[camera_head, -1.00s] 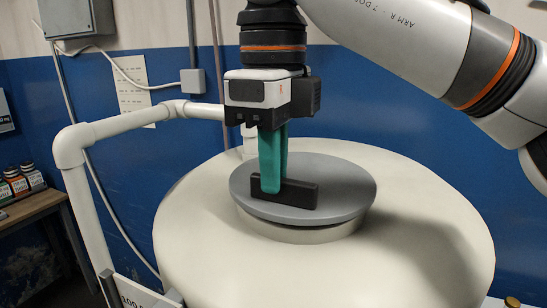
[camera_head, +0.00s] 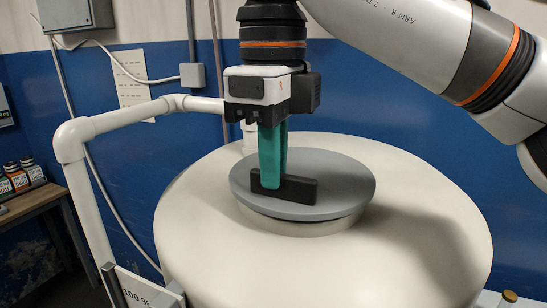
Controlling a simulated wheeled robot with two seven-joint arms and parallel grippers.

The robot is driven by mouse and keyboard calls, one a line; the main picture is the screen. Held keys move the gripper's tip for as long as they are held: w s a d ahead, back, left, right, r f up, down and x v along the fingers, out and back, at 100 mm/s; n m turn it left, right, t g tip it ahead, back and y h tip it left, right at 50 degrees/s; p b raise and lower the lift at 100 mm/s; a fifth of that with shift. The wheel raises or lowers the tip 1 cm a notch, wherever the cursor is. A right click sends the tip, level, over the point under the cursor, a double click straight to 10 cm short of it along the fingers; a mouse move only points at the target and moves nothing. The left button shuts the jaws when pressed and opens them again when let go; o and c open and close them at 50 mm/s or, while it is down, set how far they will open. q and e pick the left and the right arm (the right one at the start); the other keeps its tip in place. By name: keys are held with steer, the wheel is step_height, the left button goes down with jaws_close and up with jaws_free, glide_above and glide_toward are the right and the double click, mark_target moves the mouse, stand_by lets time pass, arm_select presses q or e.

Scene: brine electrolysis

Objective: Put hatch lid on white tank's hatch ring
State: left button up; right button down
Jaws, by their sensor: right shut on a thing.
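The grey round hatch lid (camera_head: 340,190) sits over the hatch ring (camera_head: 300,226) on top of the white tank (camera_head: 200,240). It looks level and centred; whether it touches the ring all round I cannot tell. The lid has a black bar handle (camera_head: 300,190). My right gripper (camera_head: 268,184), with green fingers pointing down, is shut on this handle. The lid hides most of the ring; only its pale front side shows below the lid. My left gripper is not in view.
A white pipe (camera_head: 115,122) bends around the tank's left side and runs behind it. A wooden bench (camera_head: 35,203) with several small bottles (camera_head: 18,180) stands at the far left. A sign (camera_head: 135,290) is at the lower left.

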steer(key=shift+f, duration=0.55)
stand_by(0.4)
steer(key=c, duration=1.4)
jaws_free()
step_height(320, 180, up, 12)
steer(key=p, duration=0.3)
